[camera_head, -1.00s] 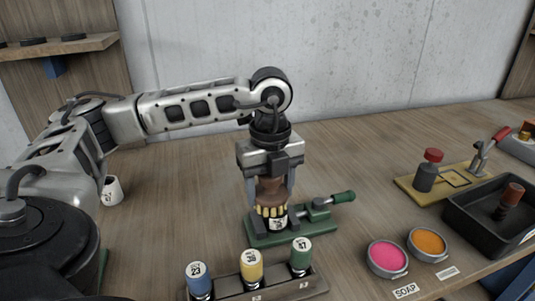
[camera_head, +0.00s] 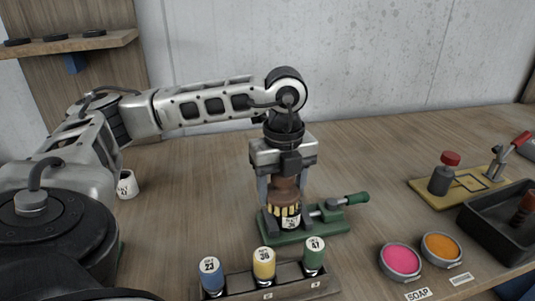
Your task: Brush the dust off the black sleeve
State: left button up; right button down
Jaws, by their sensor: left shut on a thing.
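My left gripper (camera_head: 284,186) points straight down and is shut on the brown body of a brush (camera_head: 285,190). The brush's pale yellow bristles (camera_head: 281,210) reach down onto the top of a black sleeve (camera_head: 291,222) with a white label. The sleeve sits in a green vise (camera_head: 312,234) with a green handle at its right. The bristles and gripper hide much of the sleeve, so I cannot tell how much dust is on it. My right gripper is not in view.
In front stands a rack (camera_head: 281,286) with blue, yellow and green labelled spools. Pink (camera_head: 401,261) and orange (camera_head: 441,248) dishes, a dark tray (camera_head: 489,232) and a yellow-based clamp fixture (camera_head: 470,182) stand right. A white cup (camera_head: 127,186) is left. Table behind the vise is clear.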

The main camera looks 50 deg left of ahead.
pick_arm(q)
jog(key=shift+s+a+r+p, duration=0.35)
jog(key=shift+s+p, duration=0.1)
jog(key=shift+s, duration=0.15)
notch_tip(320, 180, up, 2)
jog(key=shift+w+p, duration=0.1)
jog(key=shift+p, duration=0.2)
jog(key=shift+w+d+r+p, duration=0.1)
jog(key=shift+r+p, duration=0.15)
jog(key=shift+p, duration=0.05)
jog(key=shift+r+p, duration=0.6)
jog(key=shift+r, duration=0.2)
notch_tip(320, 180, up, 2)
jog(key=shift+r+p, duration=0.15)
jog(key=shift+p, duration=0.7)
jog(key=shift+r, duration=0.3)
jog(key=shift+r+p, duration=0.2)
jog(key=shift+p, duration=0.15)
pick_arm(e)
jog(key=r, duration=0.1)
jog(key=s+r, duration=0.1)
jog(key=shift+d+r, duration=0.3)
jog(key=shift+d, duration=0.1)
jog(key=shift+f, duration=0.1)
